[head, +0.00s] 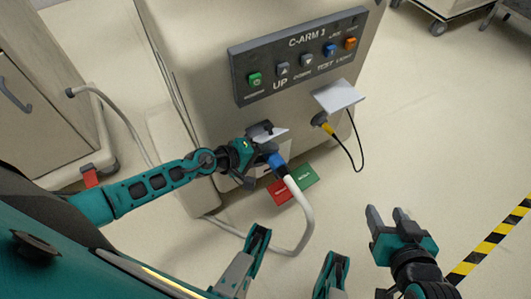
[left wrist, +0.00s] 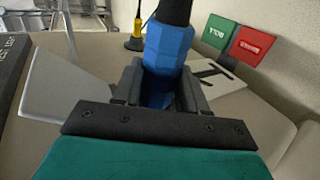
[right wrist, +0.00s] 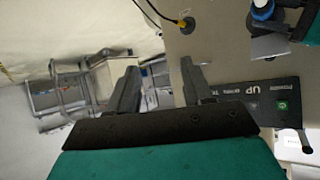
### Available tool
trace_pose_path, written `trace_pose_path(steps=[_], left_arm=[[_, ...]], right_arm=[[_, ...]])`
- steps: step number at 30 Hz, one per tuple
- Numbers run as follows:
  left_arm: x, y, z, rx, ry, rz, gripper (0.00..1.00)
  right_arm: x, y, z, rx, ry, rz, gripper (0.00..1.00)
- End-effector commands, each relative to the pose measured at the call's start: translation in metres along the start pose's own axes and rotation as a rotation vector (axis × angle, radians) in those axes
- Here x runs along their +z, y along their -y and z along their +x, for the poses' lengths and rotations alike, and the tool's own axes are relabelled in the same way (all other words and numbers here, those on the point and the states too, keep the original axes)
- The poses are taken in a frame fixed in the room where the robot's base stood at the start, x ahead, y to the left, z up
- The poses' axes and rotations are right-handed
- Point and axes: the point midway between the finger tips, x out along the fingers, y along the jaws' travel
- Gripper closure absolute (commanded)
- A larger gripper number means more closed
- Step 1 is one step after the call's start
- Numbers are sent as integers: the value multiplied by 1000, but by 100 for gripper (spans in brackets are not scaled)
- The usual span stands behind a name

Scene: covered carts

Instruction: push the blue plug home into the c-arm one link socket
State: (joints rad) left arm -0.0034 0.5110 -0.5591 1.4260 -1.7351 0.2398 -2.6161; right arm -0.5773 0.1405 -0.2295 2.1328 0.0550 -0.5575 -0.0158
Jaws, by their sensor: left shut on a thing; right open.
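The blue plug (head: 277,161) is on the front of the C-arm cart (head: 200,100), with a pale cable running down from it. My left gripper (head: 264,155) is shut around it. In the left wrist view the plug (left wrist: 168,52) stands between the closed fingers (left wrist: 160,88). In the right wrist view a round blue part of it (right wrist: 263,10) shows at the top right. The socket face is hidden by the plug and gripper, so I cannot tell how deep the plug sits. My right gripper (head: 389,214) is open and empty, apart from the cart at the lower right.
A yellow plug (head: 321,119) with a black cable sits under a white flap (head: 338,95). The button panel (head: 297,55) is above. Red (head: 283,190) and green (head: 305,177) tags hang below the plug. Another cart (head: 45,100) stands left. Floor at right is clear, with striped tape (head: 490,243).

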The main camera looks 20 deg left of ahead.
Motion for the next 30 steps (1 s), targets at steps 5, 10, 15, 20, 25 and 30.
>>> trace_pose_path(steps=[5,10,15,20,25,30], left_arm=[[-4,-2,0,4,-8,2,49],[-3,-2,0,4,-7,1,32],[-3,-2,0,5,-7,1,29],[-3,-2,0,4,-7,1,29],[-4,-3,-6,3,-7,3,29],[-4,-2,-46,0,-7,4,29]], right_arm=[[0,0,0,0,0,0,50],[0,0,0,0,0,0,50],[0,0,0,0,0,0,50],[0,0,0,0,2,0,50],[-18,7,-6,-20,-4,1,50],[-18,5,-8,-12,-1,1,50]])
